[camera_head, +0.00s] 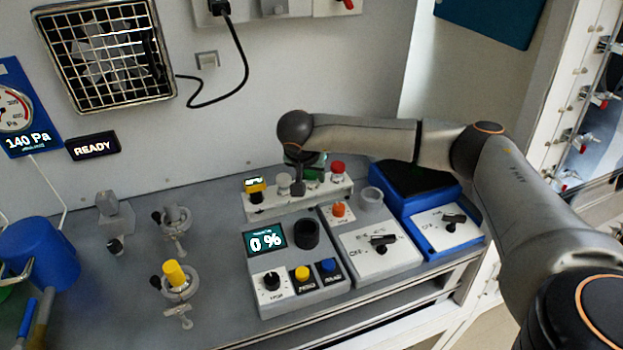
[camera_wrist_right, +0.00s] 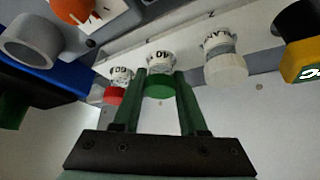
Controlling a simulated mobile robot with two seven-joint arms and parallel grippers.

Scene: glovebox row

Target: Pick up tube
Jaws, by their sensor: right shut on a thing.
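My right gripper (camera_wrist_right: 160,88) is shut on the green-capped tube (camera_wrist_right: 160,87), with a finger on each side of the cap. The tube has a white label reading 40. It stands in line with its neighbours at the white rack (camera_head: 270,206); I cannot tell whether it is raised. In the head view the right gripper (camera_head: 300,178) is above the rack, and my wrist partly hides the tubes. My left gripper is not in view.
Clamp fittings, one holding a yellow piece (camera_head: 174,273), and a blue container (camera_head: 45,255) are left. Bench between is free.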

